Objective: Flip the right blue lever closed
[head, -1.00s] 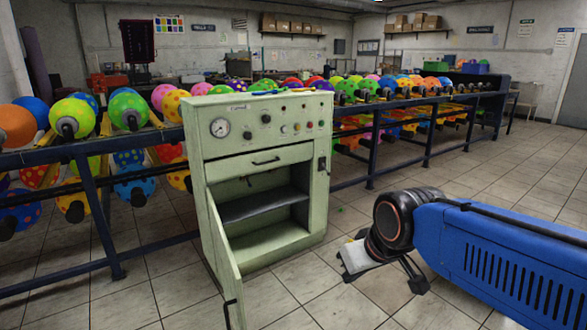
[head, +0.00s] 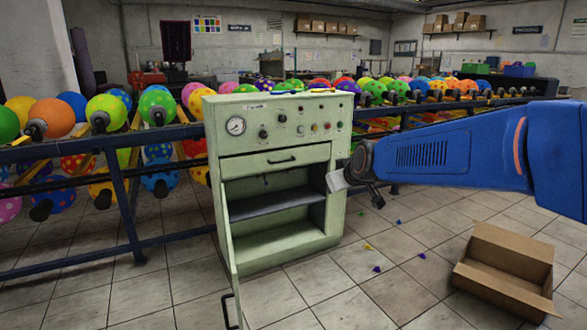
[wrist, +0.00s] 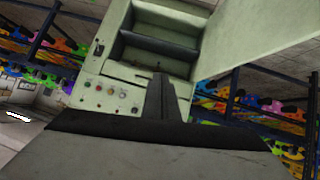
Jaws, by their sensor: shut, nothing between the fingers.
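A pale green cabinet (head: 230,150) with a gauge, knobs and buttons stands in the middle of the head view. Small blue bits (head: 284,92) show along its top edge. They are too small for me to tell which is the right lever or how it is set. My gripper (head: 340,182) is at the cabinet's right front edge, in front of its open compartment. Whether it touches the cabinet I cannot tell. In the wrist view my gripper (wrist: 160,82) is shut and empty, with the cabinet (wrist: 120,72) tilted upside down beyond it.
The cabinet's lower door (head: 229,255) hangs open toward me. A cardboard box (head: 505,268) lies open on the floor at the right. Racks of balloons (head: 130,150) run behind the cabinet on both sides. Tiled floor in front is mostly clear.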

